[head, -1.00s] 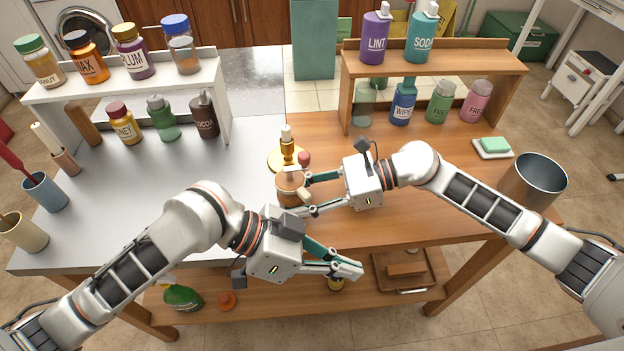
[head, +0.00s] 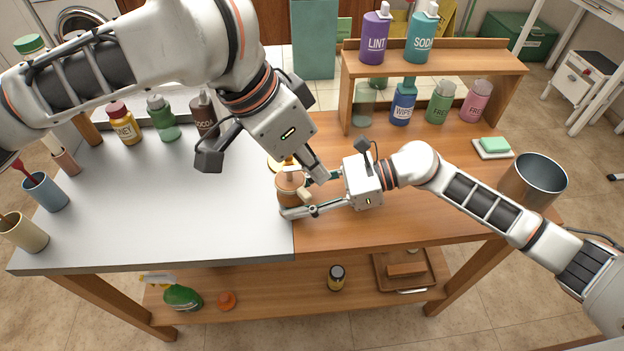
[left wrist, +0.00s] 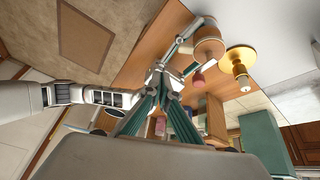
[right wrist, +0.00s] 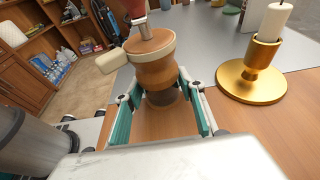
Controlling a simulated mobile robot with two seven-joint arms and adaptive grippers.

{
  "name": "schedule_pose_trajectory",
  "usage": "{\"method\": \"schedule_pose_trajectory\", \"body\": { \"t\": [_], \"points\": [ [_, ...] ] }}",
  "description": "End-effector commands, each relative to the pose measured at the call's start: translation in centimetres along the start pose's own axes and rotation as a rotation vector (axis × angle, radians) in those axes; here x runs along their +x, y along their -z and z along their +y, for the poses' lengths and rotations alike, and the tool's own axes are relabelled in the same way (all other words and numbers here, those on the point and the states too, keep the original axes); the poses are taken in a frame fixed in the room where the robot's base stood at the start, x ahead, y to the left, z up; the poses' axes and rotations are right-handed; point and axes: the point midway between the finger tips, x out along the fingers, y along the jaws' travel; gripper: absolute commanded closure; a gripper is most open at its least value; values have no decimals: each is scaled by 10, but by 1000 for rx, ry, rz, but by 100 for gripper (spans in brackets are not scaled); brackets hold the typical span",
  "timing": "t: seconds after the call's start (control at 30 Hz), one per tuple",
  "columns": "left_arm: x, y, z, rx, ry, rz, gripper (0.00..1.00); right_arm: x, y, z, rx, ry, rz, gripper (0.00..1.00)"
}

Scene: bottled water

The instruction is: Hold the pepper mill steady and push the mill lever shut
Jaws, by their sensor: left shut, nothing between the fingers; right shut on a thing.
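The pepper mill (head: 290,190), a brown turned wooden body with a pale collar, stands upright on the table. It also shows in the right wrist view (right wrist: 158,74) and the left wrist view (left wrist: 209,45). Its lever, a pale block (right wrist: 112,61), sticks out from the collar's side; it shows in the head view (head: 305,195). A crank with a dark red knob (right wrist: 136,8) tops the mill. My right gripper (right wrist: 166,105) is shut around the mill's lower body. My left gripper (head: 323,178) is shut and empty, above and right of the mill, pointing down.
A gold candle holder (right wrist: 248,78) with a white candle stands close behind the mill, mostly hidden in the head view. A wooden rack (head: 430,62) with bottles stands behind right. A metal pot (head: 535,178) is at the right. The grey tabletop (head: 190,210) left of the mill is clear.

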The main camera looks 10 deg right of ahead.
Motion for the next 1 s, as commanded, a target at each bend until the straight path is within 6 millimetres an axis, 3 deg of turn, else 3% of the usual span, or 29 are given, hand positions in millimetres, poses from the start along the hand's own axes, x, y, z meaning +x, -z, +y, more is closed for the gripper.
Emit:
{"method": "schedule_pose_trajectory", "body": {
  "t": [0.2, 0.4, 0.77, 1.0],
  "points": [
    [-23, -6, -20, -69, 95, -74, 100, 0, 1, 0, 1, 0, 1, 80],
    [-30, -8, -25, -98, 123, -96, 100, 0, 1, 0, 1, 0, 1, 80],
    [-30, -9, -25, -99, 123, -97, 100, 0, 1, 0, 1, 0, 1, 80],
    [-6, -12, -27, -100, 118, -100, 100, 0, 1, 0, 1, 0, 1, 80]
  ]
}}
